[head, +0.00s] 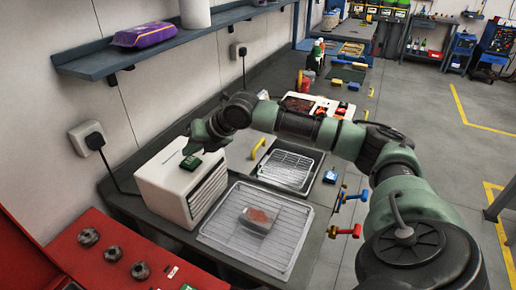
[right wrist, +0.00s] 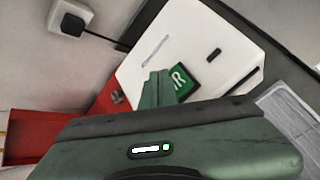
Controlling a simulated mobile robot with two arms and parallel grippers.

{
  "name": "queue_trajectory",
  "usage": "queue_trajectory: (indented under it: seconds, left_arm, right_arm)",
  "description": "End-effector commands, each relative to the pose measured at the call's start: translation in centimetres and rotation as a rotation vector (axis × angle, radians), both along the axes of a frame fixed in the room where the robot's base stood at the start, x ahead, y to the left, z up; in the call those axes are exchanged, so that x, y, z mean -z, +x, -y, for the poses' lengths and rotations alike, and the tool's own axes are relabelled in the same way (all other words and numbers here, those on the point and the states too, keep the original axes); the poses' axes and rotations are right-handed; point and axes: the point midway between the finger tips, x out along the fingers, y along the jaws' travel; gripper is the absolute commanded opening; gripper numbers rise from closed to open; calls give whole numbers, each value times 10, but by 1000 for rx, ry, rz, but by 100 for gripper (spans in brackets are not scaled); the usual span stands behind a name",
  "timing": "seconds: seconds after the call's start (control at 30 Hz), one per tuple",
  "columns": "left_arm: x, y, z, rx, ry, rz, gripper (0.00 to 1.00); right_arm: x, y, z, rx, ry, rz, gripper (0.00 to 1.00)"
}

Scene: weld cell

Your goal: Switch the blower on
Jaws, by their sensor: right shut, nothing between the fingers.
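The likely blower is a white box (head: 165,178) with a slatted front, on the dark bench by the wall. Its white top (right wrist: 185,45) fills the middle of the right wrist view. A green patch with white lettering (head: 190,162) is on that top; part of it (right wrist: 182,80) shows beside my fingers in the right wrist view. A small dark slot or switch (right wrist: 213,54) is also on the top; its setting cannot be told. My right gripper (head: 189,149) is shut and empty, just above the box top near the green patch. Contact cannot be told. My left gripper is out of view.
A wall plug (head: 92,139) has a cable running down behind the box. A wire rack tray (head: 240,247) with a package (head: 259,219) lies right of the box. A red unit with knobs (head: 112,254) is in front. A shelf (head: 95,62) overhangs the wall side.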

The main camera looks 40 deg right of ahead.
Motion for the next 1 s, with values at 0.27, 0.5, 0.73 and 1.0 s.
queue_trajectory:
  seconds: [0.27,0.5,0.73,1.0]
  left_arm:
    - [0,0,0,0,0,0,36]
    - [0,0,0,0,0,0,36]
    - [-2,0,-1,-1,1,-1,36]
    - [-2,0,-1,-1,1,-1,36]
  right_arm:
    - [0,0,0,0,0,0,0]
    - [0,0,0,0,0,0,0]
    - [7,0,0,0,0,-2,0]
    - [9,0,0,0,0,0,0]
